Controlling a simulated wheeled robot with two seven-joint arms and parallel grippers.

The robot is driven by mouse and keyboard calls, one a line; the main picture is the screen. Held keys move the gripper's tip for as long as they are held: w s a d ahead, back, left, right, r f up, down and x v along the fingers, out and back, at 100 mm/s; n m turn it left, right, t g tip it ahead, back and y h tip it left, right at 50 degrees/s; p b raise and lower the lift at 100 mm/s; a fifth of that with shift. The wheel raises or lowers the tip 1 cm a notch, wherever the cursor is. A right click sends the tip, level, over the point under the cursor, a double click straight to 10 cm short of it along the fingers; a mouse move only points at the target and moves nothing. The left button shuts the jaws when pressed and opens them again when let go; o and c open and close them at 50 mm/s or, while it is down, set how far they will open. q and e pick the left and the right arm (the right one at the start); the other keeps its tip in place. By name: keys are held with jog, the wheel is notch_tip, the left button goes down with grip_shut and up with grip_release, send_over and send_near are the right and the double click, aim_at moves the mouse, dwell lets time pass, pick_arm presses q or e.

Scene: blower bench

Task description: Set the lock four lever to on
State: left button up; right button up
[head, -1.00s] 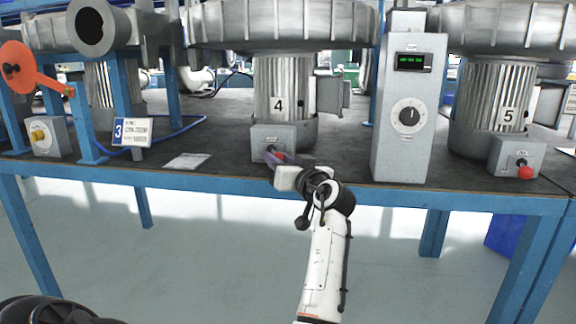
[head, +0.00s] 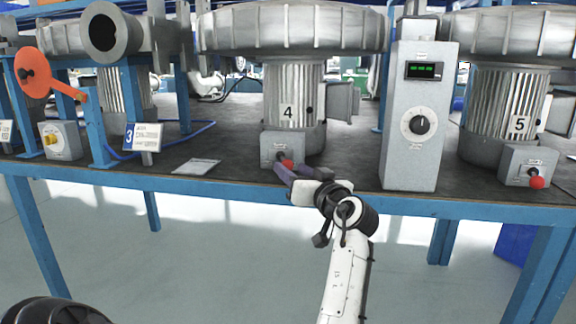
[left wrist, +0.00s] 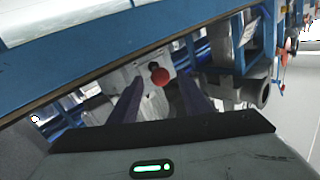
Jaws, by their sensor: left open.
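The lock four lever (head: 287,163) has a red knob and sits on a small grey box (head: 270,147) under the motor (head: 292,90) marked 4. Its red knob also shows in the left wrist view (left wrist: 160,75), just beyond the fingertips. My left gripper (head: 284,171) is at the bench's front edge, in front of and slightly below the knob. In the left wrist view its dark fingers (left wrist: 163,92) are apart, with the knob above the gap between them. I cannot tell whether either finger touches it. My right gripper does not show.
A grey control box (head: 412,120) with a dial and green display stands right of motor 4. Another red-knobbed lever (head: 537,182) is under motor 5. A flat card (head: 196,166) lies left. The blue bench rail (head: 230,191) runs below.

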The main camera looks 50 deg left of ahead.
pick_arm(q)
jog(key=s+d, duration=0.1)
jog(key=d, duration=0.5)
jog(key=shift+s+d+p, duration=0.15)
jog(key=shift+p, duration=0.15)
